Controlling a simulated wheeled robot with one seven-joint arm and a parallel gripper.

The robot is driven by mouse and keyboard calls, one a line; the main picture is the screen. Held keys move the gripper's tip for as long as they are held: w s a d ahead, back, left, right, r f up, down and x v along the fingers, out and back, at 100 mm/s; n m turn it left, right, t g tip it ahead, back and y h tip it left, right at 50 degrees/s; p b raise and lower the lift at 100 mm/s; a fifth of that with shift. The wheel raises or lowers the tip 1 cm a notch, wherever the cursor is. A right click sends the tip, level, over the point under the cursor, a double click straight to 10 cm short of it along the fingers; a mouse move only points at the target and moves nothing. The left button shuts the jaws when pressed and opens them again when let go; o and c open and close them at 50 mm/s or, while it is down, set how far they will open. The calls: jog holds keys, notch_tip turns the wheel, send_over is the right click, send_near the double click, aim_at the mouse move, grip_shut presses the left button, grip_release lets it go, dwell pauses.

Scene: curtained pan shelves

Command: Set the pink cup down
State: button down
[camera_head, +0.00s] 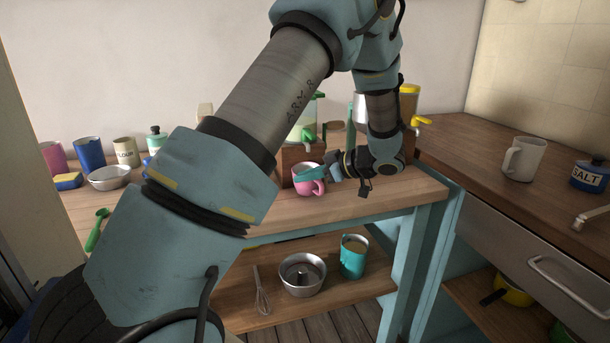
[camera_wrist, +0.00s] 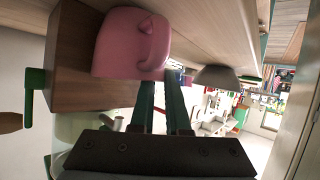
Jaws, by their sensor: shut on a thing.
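The pink cup (camera_head: 312,188) is at the wooden worktop, in front of a wooden stand holding a drink dispenser. It looks upright, with its handle toward the front right. I cannot tell whether its base touches the wood. My gripper (camera_head: 312,172) reaches in from the right, its teal fingers shut on the cup near the rim. In the wrist view the cup (camera_wrist: 130,45) fills the upper left, beyond the fingertips (camera_wrist: 165,82), which hide part of its edge.
The wooden stand (camera_wrist: 75,65) is close beside the cup. A metal bowl (camera_head: 108,178), blue cup (camera_head: 89,153) and yellow-blue sponge (camera_head: 68,181) stand left. The worktop's front edge is near the cup. A white mug (camera_head: 523,158) and salt jar (camera_head: 590,174) are on the right counter.

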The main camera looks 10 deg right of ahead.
jog(key=shift+d+f, duration=0.1)
jog(key=c, duration=0.8)
grip_release()
jog(key=shift+c, duration=0.2)
jog(key=c, duration=0.4)
jog(key=shift+s+d, duration=0.1)
jog(key=shift+s+d+r+p, duration=0.3)
jog(key=shift+s+d+p, duration=0.1)
jog(key=shift+d+p, duration=0.05)
jog(key=shift+s+d+r+p, duration=0.35)
jog(key=shift+s+d+p, duration=0.05)
jog(key=shift+d+p, duration=0.1)
